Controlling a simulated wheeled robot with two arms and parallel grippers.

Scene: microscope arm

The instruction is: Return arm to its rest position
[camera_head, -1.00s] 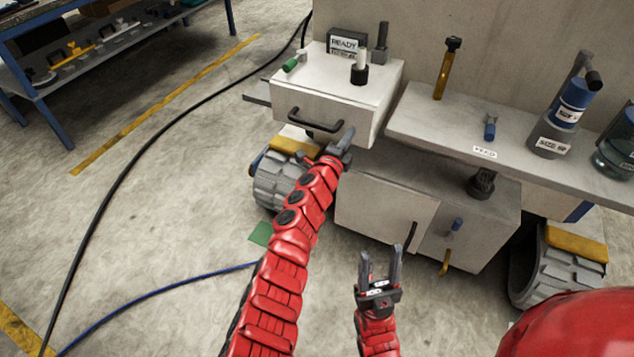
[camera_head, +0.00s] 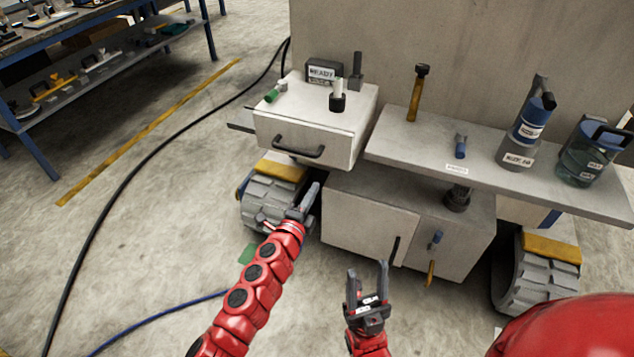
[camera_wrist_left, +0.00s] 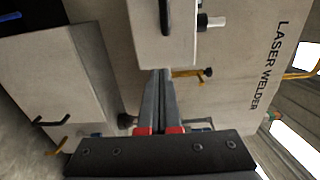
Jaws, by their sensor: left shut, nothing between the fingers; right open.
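My left gripper (camera_head: 307,194) hangs in front of the bench unit, below the white drawer unit (camera_head: 305,128) and left of the lower cabinet door (camera_head: 360,230). Its fingers are together and empty. They also show side by side in the left wrist view (camera_wrist_left: 161,80). They look apart from the dark drawer handle (camera_head: 298,147). My left arm reaches up from the bottom, bent and extended. My right gripper (camera_head: 366,275) is open and empty, fingers pointing up, in front of the lower cabinet. No microscope is recognisable in these views.
A small READY box (camera_head: 323,71) and a green-ended tool (camera_head: 276,92) sit on the drawer unit. The grey shelf (camera_head: 400,155) holds a blue bottle (camera_head: 532,120) and a glass jar (camera_head: 585,155). Cables cross the floor at left. A tread (camera_head: 270,198) stands behind my left gripper.

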